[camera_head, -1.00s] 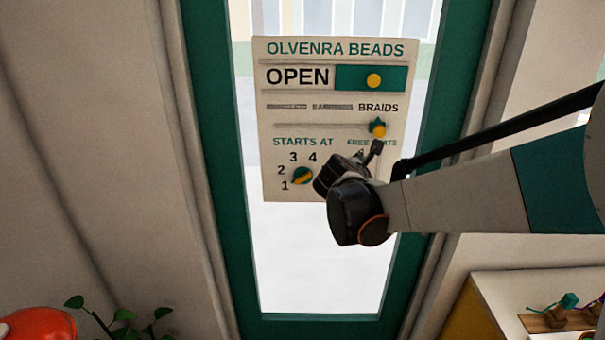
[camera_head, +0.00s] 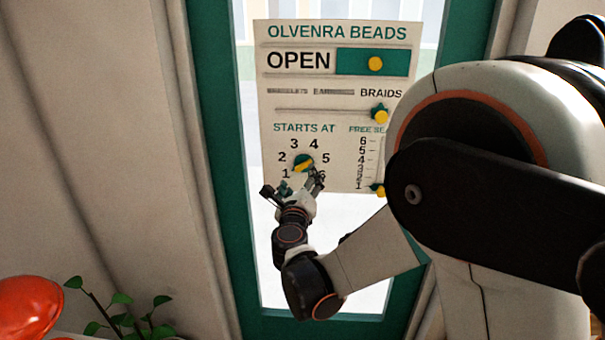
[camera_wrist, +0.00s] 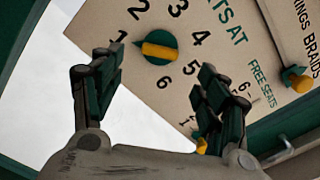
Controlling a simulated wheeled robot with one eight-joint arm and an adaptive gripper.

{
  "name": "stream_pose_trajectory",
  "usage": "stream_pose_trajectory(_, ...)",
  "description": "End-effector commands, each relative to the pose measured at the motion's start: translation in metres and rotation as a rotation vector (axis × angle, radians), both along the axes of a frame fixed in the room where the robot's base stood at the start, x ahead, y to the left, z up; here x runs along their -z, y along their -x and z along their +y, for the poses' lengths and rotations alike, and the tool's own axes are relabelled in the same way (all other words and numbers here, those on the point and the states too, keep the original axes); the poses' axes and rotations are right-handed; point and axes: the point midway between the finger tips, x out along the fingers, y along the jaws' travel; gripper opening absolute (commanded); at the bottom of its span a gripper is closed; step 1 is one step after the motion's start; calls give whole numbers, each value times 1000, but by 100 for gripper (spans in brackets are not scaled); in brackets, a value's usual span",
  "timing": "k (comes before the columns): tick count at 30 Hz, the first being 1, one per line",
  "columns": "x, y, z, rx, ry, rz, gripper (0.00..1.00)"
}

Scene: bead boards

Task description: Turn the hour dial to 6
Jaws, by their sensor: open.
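The hour dial (camera_head: 303,162) is a green round knob with a yellow bar, under "STARTS AT" on the sign (camera_head: 285,112). It also shows in the wrist view (camera_wrist: 158,47), with the numbers 1 to 6 around it. Its yellow bar lies in line with the 1. My gripper (camera_head: 293,186) is just below the dial in the head view. In the wrist view my gripper (camera_wrist: 152,82) is open and empty, its two green-and-black fingers apart. The dial shows beyond and between the fingertips, with no visible contact. The right finger hides part of the sign.
The free-seats slider (camera_head: 377,189) is right of the dial, near the bottom of its scale. The style slider (camera_head: 380,114) is at BRAIDS, and the OPEN slider (camera_head: 375,63) is above. A plant (camera_head: 122,310) and an orange-red object (camera_head: 30,305) are at lower left.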

Motion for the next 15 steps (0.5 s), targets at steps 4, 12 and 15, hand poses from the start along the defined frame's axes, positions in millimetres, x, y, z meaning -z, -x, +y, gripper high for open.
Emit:
stream_pose_trajectory(4, 2, -30, -2, 3, -1, 0, 68)
stream_pose_trajectory(12, 1, -67, -3, 1, -2, 0, 68)
stream_pose_trajectory(15, 1, -72, -3, 1, -2, 1, 68)
